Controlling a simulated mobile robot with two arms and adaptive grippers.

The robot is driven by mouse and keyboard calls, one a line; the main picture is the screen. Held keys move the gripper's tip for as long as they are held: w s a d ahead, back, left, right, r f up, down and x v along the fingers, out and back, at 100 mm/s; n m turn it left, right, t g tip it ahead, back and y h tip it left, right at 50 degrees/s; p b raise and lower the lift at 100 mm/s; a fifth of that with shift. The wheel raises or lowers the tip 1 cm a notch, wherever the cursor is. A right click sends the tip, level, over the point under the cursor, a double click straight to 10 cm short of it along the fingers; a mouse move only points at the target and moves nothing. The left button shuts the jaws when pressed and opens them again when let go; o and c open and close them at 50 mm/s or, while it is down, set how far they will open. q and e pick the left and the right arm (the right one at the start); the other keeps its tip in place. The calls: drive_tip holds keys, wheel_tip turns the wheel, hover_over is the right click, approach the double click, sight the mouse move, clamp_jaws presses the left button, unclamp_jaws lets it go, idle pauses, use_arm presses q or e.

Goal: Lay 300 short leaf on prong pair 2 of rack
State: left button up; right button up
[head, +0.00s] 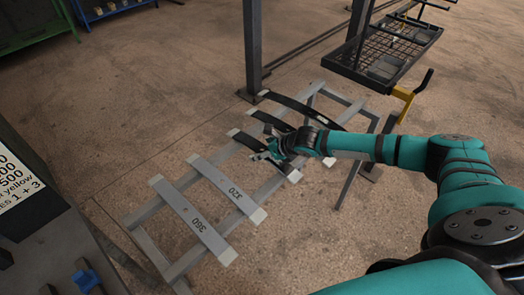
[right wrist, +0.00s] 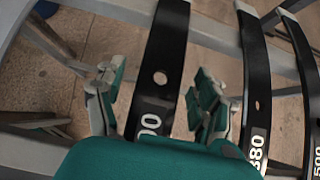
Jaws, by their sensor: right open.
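The rack (head: 176,267) is a grey metal frame with slanted leaves lying across its two rails. Two grey leaves, marked 360 (head: 192,219) and 320 (head: 224,183), lie at its near left end. Several black leaves lie farther along. My right gripper (head: 268,156) is over the nearest black leaf (head: 245,139). In the right wrist view the open fingers (right wrist: 157,105) stand on either side of this black leaf (right wrist: 163,50), whose number shows only as "00". I cannot tell whether they touch it. My left gripper is out of view.
Beside it are a black leaf (right wrist: 256,75) whose number ends in 80 and another (right wrist: 303,60) marked 500. A black mesh cart (head: 385,58) stands at back right, and a dark post (head: 253,45) rises behind the rack. A sign (head: 15,180) is at left.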

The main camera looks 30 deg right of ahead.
sight(264, 150)
drive_tip(key=shift+c, duration=0.2)
clamp_jaws()
drive_tip(key=shift+w+r, duration=0.1)
drive_tip(key=shift+r, duration=0.05)
wheel_tip(264, 150, up, 4)
drive_tip(key=p, duration=0.4)
drive_tip(key=shift+f, duration=0.2)
drive_tip(key=shift+d+r+p, duration=0.1)
drive_tip(key=shift+r+p, duration=0.15)
drive_tip(key=shift+p, duration=0.3)
drive_tip(key=s+d+p, duration=0.2)
drive_tip(key=d, duration=0.2)
drive_tip(key=s+d+p, duration=0.2)
drive_tip(key=d, duration=0.2)
drive_tip(key=s+d+r+p, duration=0.1)
drive_tip(key=s+d+p, duration=0.1)
drive_tip(key=d, duration=0.3)
drive_tip(key=shift+p, duration=0.6)
drive_tip(key=shift+s+d+f, duration=0.1)
drive_tip(key=shift+s+d, duration=0.25)
drive_tip(key=shift+d, duration=0.35)
